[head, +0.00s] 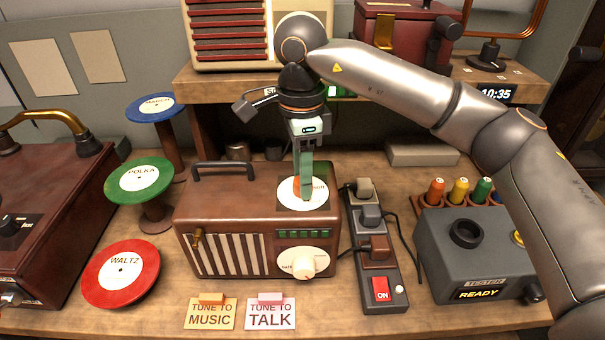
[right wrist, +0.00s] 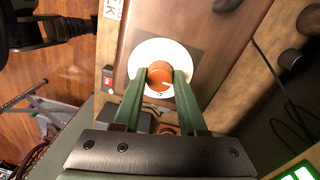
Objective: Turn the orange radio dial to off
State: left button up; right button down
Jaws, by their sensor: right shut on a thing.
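The brown radio (head: 235,200) stands on the workbench. Its orange dial (head: 296,188) sits on a round white plate (head: 318,190) on the radio's top, at the right end. My right gripper (head: 306,192) points down from above, with its green fingers at the dial. In the right wrist view, the fingers close on both sides of the orange dial (right wrist: 160,76), and a pale mark shows on the dial's face. The fingers hide most of the plate's lettering, so I cannot read the setting. My left gripper is out of view.
A cream knob (head: 303,264) is on the radio's front. A power strip (head: 377,255) with a red ON switch and a grey tester (head: 475,250) stand to the right. Green, blue and red record stands are left. A shelf (head: 360,80) rises behind. Two cards lie in front.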

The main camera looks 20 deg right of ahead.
jog(key=shift+r, duration=0.1)
jog(key=shift+c, duration=2.3)
grip_release()
jog(key=shift+r, duration=0.5)
notch_tip(320, 180, up, 11)
jog(key=p, duration=0.1)
jog(key=shift+w+r, duration=0.2)
jog(key=shift+w, duration=0.05)
